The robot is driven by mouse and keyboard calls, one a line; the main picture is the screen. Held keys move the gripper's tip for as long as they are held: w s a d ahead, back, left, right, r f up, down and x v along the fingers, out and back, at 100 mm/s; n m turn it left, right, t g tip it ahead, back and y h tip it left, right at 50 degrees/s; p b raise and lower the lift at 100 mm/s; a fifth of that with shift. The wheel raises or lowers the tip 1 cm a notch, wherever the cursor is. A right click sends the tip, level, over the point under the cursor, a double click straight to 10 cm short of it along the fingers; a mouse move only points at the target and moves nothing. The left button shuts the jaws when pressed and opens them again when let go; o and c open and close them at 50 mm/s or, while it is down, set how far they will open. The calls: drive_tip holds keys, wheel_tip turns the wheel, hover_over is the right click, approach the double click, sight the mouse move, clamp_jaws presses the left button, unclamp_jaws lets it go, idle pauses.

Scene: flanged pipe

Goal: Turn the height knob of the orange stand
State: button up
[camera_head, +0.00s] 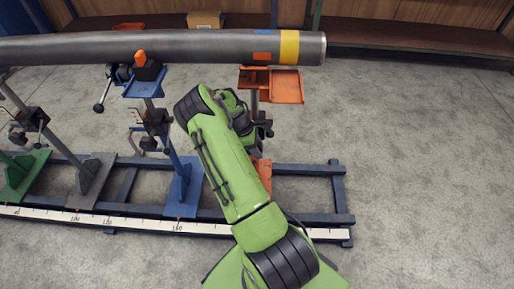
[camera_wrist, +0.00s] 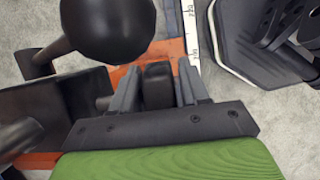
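The orange stand shows in the head view with its orange top plate (camera_head: 286,86) under the right end of the pipe and part of its orange base (camera_head: 263,174) beside my arm. My arm covers much of its column. In the head view my gripper is hidden behind the arm, near dark fittings on the column. In the wrist view my gripper (camera_wrist: 158,88) has its two grey fingers apart, with a short black piece between them; whether they touch it I cannot tell. A large black ball knob (camera_wrist: 108,28) is just beyond and left of the fingers. The orange base (camera_wrist: 168,53) lies behind.
The grey pipe (camera_head: 180,46) with a yellow band runs above the stands. A blue stand (camera_head: 183,187) is left of my arm, with grey and green stands further left. A blue floor frame (camera_head: 340,190) and white ruler (camera_head: 90,217) run below. Floor at right is clear.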

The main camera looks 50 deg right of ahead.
drive_tip(key=c, duration=0.7)
drive_tip(key=shift+s+t+y+p, duration=0.1)
drive_tip(key=shift+t+y+p, duration=0.45)
drive_tip(key=shift+t, duration=0.25)
drive_tip(key=shift+f+t+y, duration=0.15)
drive_tip(key=shift+t+y, duration=0.3)
drive_tip(key=shift+t, duration=0.05)
drive_tip(key=o, duration=1)
drive_tip(key=shift+c, duration=0.2)
drive_tip(key=r+p, duration=0.1)
drive_tip(key=r, duration=0.3)
drive_tip(key=w+r+p, duration=0.1)
drive_tip(key=r, duration=0.3)
drive_tip(key=a+r+p, duration=0.1)
drive_tip(key=r, duration=0.3)
drive_tip(key=shift+w+p, duration=0.15)
drive_tip(key=shift+p, duration=0.15)
